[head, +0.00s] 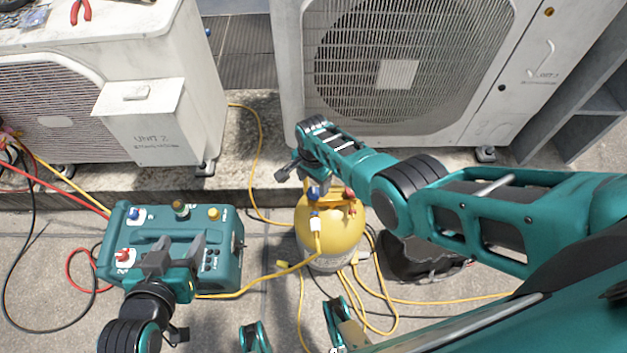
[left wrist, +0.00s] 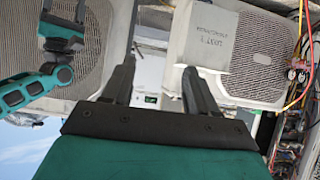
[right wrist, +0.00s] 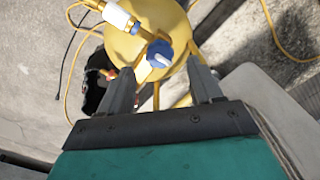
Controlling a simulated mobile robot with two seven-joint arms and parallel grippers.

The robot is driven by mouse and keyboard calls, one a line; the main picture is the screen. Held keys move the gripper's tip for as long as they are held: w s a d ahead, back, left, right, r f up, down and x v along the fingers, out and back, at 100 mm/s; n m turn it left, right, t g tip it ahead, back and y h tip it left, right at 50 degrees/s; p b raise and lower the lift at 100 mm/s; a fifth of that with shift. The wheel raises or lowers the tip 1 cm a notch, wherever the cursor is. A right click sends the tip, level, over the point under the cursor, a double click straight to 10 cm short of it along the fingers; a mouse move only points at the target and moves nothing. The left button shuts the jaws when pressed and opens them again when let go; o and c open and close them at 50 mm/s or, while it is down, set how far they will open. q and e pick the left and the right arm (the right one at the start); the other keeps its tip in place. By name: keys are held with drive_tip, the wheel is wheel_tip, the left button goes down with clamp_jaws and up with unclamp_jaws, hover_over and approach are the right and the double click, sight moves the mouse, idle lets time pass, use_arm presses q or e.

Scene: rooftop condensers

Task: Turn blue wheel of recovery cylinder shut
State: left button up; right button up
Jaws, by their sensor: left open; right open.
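The yellow recovery cylinder (head: 330,238) stands on the ground in front of the right condenser. Its blue wheel (head: 313,192) is on top at the left, beside a red wheel (head: 349,195). My right gripper (head: 297,174) is just above and behind the blue wheel. In the right wrist view, the blue wheel (right wrist: 160,53) appears between the tips of the open, empty fingers; I cannot tell whether they touch it. A hose with a white and brass fitting (right wrist: 118,15) is beside it. My left gripper (head: 178,250) is open and empty above the teal recovery machine (head: 225,238).
Two condensers, one at left (head: 150,140) and one at right (head: 400,60), stand on a concrete ledge behind. Yellow hoses (head: 400,300) loop around the cylinder. A dark bag (head: 420,257) lies to its right. Red pliers (head: 80,10) lie on the left condenser.

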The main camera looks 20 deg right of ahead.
sight(314, 192)
use_arm(q)
drive_tip(key=s+a+r+p, duration=0.1)
drive_tip(key=p, duration=0.1)
drive_tip(key=a+r+y+p, duration=0.1)
drive_tip(key=p, duration=0.1)
drive_tip(key=shift+s+a+p, duration=0.2)
drive_tip(key=shift+s+p, duration=0.2)
use_arm(e)
wheel_tip(314, 192, up, 9)
drive_tip(key=shift+f, duration=0.15)
use_arm(q)
drive_tip(key=shift+w+d+r, duration=0.1)
drive_tip(key=shift+w, duration=0.05)
